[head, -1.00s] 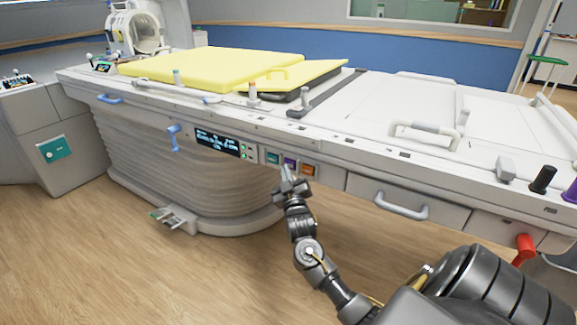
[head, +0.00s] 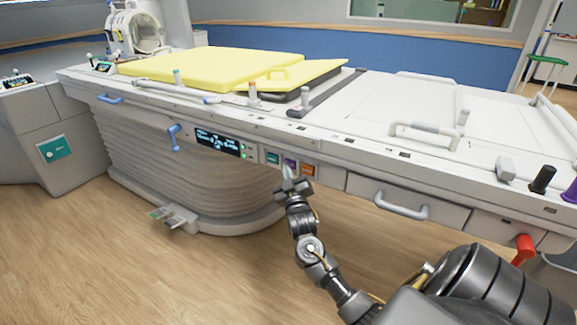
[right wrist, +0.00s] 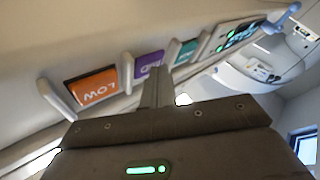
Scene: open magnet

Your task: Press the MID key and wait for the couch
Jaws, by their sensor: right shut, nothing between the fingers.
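The couch (head: 400,95) is a long white table on a ribbed bellows base (head: 185,175). Its side panel carries a teal key (head: 272,157), the purple MID key (head: 290,163) and an orange key (head: 308,169). In the right wrist view the purple key (right wrist: 149,64) sits between the orange LOW key (right wrist: 92,87) and the teal key (right wrist: 187,51). My right gripper (head: 287,172) is shut and empty, its fingertips at the purple key and partly covering it. It also shows in the right wrist view (right wrist: 158,74). I cannot tell whether they touch. My left gripper is out of view.
A lit display (head: 217,142) is left of the keys. A blue lever (head: 174,137) and a grey drawer handle (head: 401,207) stick out from the couch side. A foot pedal (head: 172,217) lies at the base. Yellow pads (head: 210,68) lie on top.

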